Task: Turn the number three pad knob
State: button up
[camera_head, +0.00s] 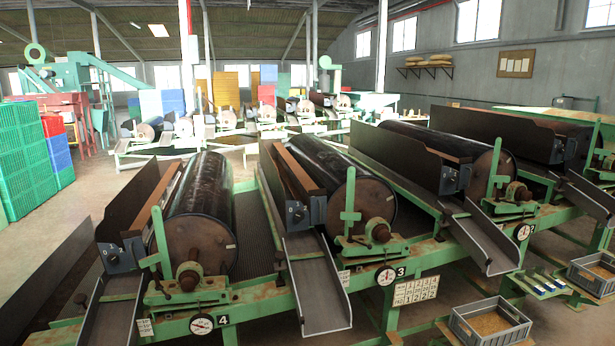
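The station marked 3 (400,271) is in the middle of the head view, with a large dark drum (345,185) above it. A dark grey control box with a round dial (297,214) is at the near end of the brown-edged trough, left of this drum. A round white gauge (386,275) sits on the green rail beside the 3. A rusty round hub (379,231) is at the drum's near end. I cannot tell for certain which part is the pad knob. My gripper is not in view.
Station 4 (225,320) stands at front left and station 2 (524,232) at right, with similar drums and boxes. Metal chutes (318,285) jut forward. Grey crates (490,322) stand low at right. Stacked green crates (22,160) are far left, beside open floor.

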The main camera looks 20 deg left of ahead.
aim_at(299, 214)
jog(key=i+u, duration=0.15)
jog(key=u, duration=0.5)
jog(key=i+l+u, duration=0.35)
jog(key=i, duration=0.2)
jog(key=i+l+u, duration=0.35)
jog(key=i+l, duration=0.8)
